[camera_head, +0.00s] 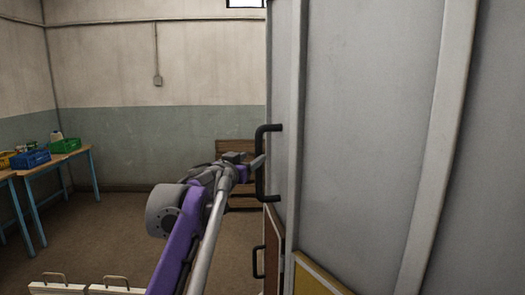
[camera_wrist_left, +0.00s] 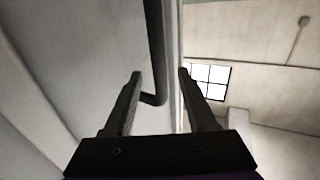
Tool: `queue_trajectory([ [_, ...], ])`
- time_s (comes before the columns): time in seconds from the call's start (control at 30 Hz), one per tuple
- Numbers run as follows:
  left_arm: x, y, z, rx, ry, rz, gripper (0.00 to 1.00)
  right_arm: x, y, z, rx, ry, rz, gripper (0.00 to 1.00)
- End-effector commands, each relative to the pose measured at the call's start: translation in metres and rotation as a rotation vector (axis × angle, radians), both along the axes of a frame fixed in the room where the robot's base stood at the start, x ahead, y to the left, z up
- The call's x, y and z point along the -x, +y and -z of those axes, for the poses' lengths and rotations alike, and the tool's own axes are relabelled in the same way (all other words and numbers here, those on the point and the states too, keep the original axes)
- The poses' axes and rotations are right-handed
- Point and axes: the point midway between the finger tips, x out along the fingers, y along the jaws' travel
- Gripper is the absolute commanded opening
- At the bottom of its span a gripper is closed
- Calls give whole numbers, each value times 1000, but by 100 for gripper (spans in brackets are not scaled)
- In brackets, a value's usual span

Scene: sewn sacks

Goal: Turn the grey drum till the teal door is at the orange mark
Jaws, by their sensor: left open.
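The grey drum (camera_head: 365,130) fills the right side of the head view and shows as a pale wall (camera_wrist_left: 85,50) in the left wrist view. A black upright bar handle (camera_head: 262,170) stands on its left edge. My left gripper (camera_head: 257,163) is open at this handle. In the left wrist view the handle (camera_wrist_left: 154,45) runs between the two open fingers (camera_wrist_left: 160,72); the fingers are not closed on it, and how deep it sits between them is unclear. No teal door and no orange mark show. My right gripper is not in view.
Low on the drum are a brown panel (camera_head: 273,245), a yellow panel (camera_head: 312,280) and a second black handle (camera_head: 257,262). A wooden rack (camera_head: 236,150) stands behind my gripper. Tables with a green crate (camera_head: 66,145) and a blue crate (camera_head: 30,158) stand far left.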

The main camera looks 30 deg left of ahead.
Motion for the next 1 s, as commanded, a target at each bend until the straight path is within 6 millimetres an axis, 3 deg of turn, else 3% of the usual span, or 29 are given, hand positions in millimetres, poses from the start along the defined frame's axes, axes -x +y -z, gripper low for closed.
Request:
queue_trajectory([
  [0.2,-44,5,-3,1,-2,1,57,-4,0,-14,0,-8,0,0],
  [0.4,-71,8,-2,0,-2,0,57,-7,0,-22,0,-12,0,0],
  [0.83,-82,9,0,0,0,-1,57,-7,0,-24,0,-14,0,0],
  [0.87,-82,9,0,0,0,-1,55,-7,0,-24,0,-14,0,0],
  [1.0,-82,9,0,0,0,-1,30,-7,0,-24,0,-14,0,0],
])
